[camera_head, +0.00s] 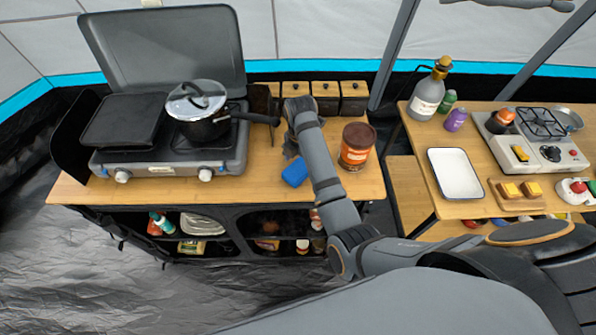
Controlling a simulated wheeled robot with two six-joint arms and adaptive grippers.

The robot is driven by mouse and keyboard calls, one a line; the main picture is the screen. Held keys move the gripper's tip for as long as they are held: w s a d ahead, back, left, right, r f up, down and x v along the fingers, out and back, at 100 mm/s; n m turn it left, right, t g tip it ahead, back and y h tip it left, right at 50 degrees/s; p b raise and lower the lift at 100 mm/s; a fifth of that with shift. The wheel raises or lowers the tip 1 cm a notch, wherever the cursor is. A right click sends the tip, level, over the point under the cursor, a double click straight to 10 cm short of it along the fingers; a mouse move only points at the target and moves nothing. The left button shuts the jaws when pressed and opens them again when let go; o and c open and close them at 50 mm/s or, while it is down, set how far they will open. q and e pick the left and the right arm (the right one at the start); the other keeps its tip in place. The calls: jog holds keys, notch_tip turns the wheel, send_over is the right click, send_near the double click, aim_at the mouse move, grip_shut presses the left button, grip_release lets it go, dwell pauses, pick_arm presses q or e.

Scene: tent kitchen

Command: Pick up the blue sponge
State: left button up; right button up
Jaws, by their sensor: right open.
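The blue sponge (295,172) lies on the wooden counter (260,180), near its front edge and to the right of the camp stove. My right arm reaches in from the lower right across the counter. My right gripper (291,150) is open and just behind the sponge, partly hidden by my own wrist. I cannot tell whether its fingers touch the sponge. The sponge's right end is close beside my forearm. My left gripper does not show.
A camp stove (165,160) with a pot (203,128) stands left; the pot's handle (254,118) points toward my wrist. A brown-lidded jar (357,147) stands right of my forearm. A second table (420,150) holds a white tray (455,173).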

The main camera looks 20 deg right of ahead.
aim_at(300, 167)
jog(key=shift+f, duration=0.3)
jog(key=c, duration=0.9)
jog(key=shift+o, duration=0.2)
jog(key=shift+r, duration=0.1)
notch_tip(300, 167, up, 4)
jog(key=p, duration=0.5)
jog(key=shift+r, duration=0.15)
jog(key=s+d+r+p, duration=0.2)
jog(key=s+r+p, duration=0.2)
jog(key=s+p, duration=0.1)
jog(key=s+d+r+p, duration=0.2)
jog(key=s+r+p, duration=0.2)
jog(key=s, duration=0.4)
jog(key=shift+s+d+r+p, duration=0.25)
jog(key=shift+d+p, duration=0.05)
jog(key=shift+p, duration=0.3)
